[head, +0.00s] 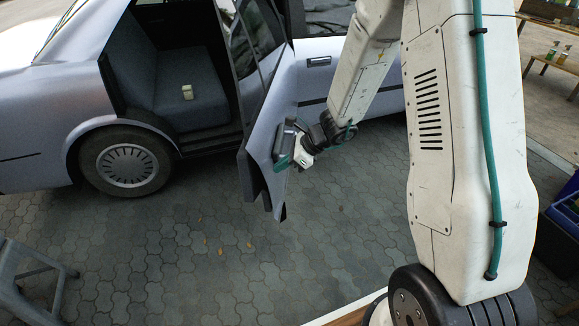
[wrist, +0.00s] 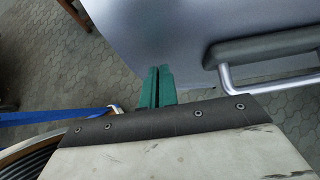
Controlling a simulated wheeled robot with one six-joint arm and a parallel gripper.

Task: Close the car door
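The silvery-blue car's rear door (head: 270,120) stands swung open, leaving the doorway and dark seat exposed. My gripper (head: 284,161) is at the outer face of this door. In the wrist view, the door panel (wrist: 170,35) fills the upper middle, with a dark-topped grey handle (wrist: 262,47) at the right. The two green fingers of my gripper (wrist: 160,82) lie side by side, nearly touching, with nothing visible between them. They overlap the door's lower edge in the picture, left of the handle. I cannot tell whether they touch the panel.
A small pale box (head: 187,92) sits on the car seat (head: 185,108). The paved ground (head: 190,250) before the car is mostly clear. A grey stool (head: 30,280) stands at the lower left. Blue bins (head: 565,215) stand at the right edge, and a bench with bottles (head: 555,58) behind.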

